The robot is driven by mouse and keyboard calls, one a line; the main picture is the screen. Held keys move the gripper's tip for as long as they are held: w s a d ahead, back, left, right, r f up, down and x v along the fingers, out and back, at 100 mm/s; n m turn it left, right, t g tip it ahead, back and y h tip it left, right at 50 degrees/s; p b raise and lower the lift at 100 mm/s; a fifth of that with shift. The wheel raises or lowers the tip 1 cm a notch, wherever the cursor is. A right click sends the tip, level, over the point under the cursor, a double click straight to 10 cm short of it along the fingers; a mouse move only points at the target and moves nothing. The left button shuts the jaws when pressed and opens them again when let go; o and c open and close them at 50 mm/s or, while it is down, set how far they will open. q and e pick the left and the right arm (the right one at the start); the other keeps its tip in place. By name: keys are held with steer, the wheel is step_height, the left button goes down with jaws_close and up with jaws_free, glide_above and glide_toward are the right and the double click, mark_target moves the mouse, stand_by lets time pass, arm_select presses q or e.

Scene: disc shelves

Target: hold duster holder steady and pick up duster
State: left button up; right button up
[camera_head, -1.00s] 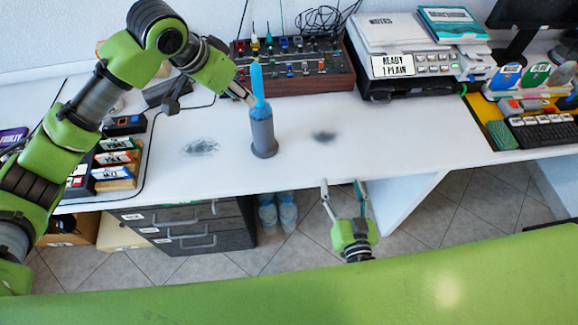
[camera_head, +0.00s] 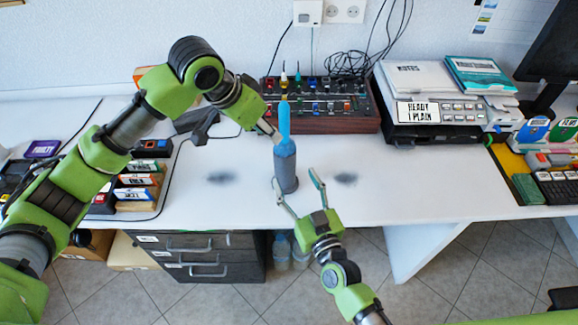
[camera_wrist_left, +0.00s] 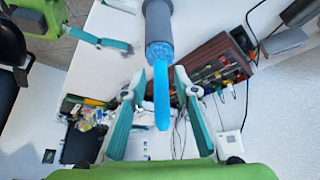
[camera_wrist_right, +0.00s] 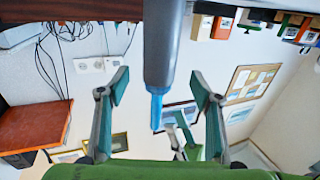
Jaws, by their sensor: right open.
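The duster holder (camera_head: 286,165) is a grey upright cylinder with a wider foot on the white desk. The duster (camera_head: 284,118) stands in it, with its blue handle sticking up. My left gripper (camera_head: 276,134) is at the duster from the left; in the left wrist view its fingers are apart, with the blue handle (camera_wrist_left: 161,95) between them and gaps on both sides. My right gripper (camera_head: 299,188) is open, low in front of the holder. In the right wrist view the grey holder (camera_wrist_right: 162,45) lies between its spread fingers without visible contact.
Two dark smudges (camera_head: 221,178) (camera_head: 345,179) mark the desk on either side of the holder. A control panel (camera_head: 322,105) stands behind it. A printer (camera_head: 432,115) is at back right, and labelled boxes (camera_head: 138,180) are at left. Desk near the holder is clear.

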mark_target(289, 166)
steer(key=x, duration=0.6)
steer(key=shift+w+a, duration=0.15)
